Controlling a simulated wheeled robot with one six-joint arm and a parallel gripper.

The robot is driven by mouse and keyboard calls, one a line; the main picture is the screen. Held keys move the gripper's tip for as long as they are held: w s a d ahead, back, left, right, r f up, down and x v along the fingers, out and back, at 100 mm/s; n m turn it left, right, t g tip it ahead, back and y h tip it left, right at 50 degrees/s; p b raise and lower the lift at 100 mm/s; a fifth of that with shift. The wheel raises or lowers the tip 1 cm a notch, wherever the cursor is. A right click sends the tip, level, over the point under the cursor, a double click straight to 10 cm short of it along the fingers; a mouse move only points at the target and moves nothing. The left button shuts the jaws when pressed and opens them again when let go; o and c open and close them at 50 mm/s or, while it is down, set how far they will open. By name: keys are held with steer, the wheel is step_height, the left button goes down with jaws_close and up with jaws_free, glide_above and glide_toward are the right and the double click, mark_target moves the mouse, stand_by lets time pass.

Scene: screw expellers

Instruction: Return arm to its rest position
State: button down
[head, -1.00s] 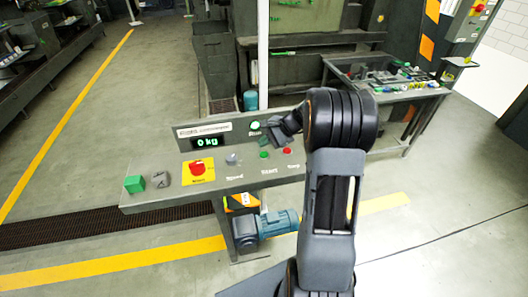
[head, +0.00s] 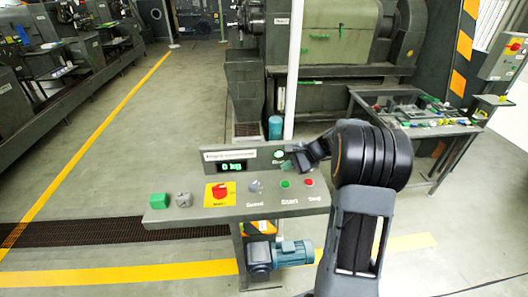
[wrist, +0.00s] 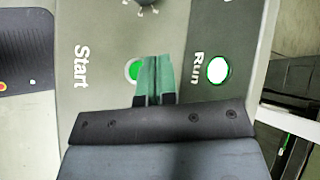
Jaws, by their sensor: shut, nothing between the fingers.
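My arm (head: 357,230) rises from the bottom of the head view and bends over the control console (head: 270,207). My gripper (wrist: 154,78) shows green fingertips pressed together, with nothing between them. In the wrist view the fingertips lie between the Start button (wrist: 132,70) and the lit Run lamp (wrist: 218,69), partly covering the Start button's edge. Whether they touch the panel cannot be told. In the head view the gripper is small, near the console's upright panel, partly hidden by my wrist.
A "0 kg" display (head: 231,167) is lit. A cluttered table (head: 420,110) stands at right; open floor lies left.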

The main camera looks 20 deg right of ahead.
steer(key=shift+d+f, duration=0.1)
steer(key=shift+f, duration=0.05)
steer(key=s+f+n, duration=0.1)
steer(key=s+f+n+g+h, duration=0.1)
steer(key=s, duration=0.1)
steer(key=shift+s+d+f+g, duration=0.1)
steer(key=shift+s+f+g, duration=0.15)
steer(key=shift+f+g, duration=0.05)
steer(key=s+n, duration=0.1)
steer(key=s+a+r+n+g+h, duration=0.1)
steer(key=s, duration=0.1)
steer(key=s+a+n+h, duration=0.1)
steer(key=s, duration=0.1)
steer(key=shift+s+r+g, duration=0.25)
steer(key=shift+g, duration=0.05)
steer(key=s+a+r+n+t+h, duration=0.3)
steer(key=s+a+r+n+h, duration=0.2)
steer(key=s+a+r+n, duration=0.4)
steer(key=s+n, duration=0.1)
steer(key=s, duration=0.2)
steer(key=shift+s+r, duration=0.25)
steer(key=shift+r, duration=0.1)
